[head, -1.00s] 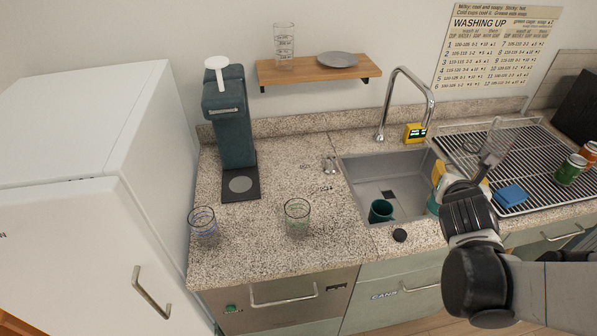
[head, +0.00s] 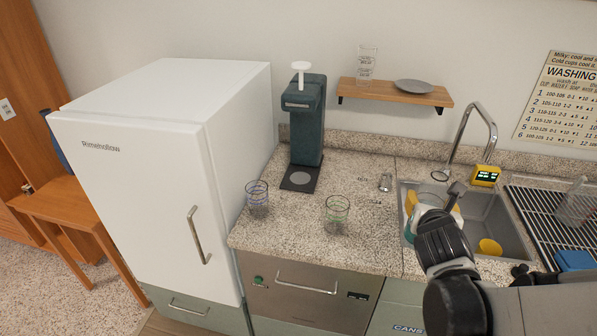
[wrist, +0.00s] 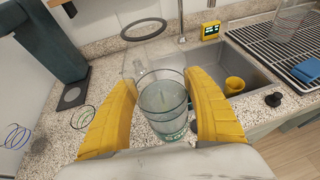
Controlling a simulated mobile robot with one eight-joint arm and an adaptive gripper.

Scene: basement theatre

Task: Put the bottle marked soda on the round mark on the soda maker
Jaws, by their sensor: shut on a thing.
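My gripper (wrist: 164,110) is shut on a clear vessel with green lettering that appears to begin "SO", the soda bottle (wrist: 163,96). It sits between the yellow fingers in the wrist view. In the head view, my gripper (head: 432,203) holds it above the left side of the sink, and the hand hides most of it. The teal soda maker (head: 307,118) stands at the back left of the counter, left of my gripper. Its dark base carries a grey round mark (head: 299,179), which is bare. The mark also shows in the wrist view (wrist: 72,95).
Two clear glasses, one with blue rings (head: 257,197) and one with green rings (head: 337,210), stand in front of the soda maker. A yellow cup (head: 490,246) is in the sink. The tap (head: 470,140) rises behind.

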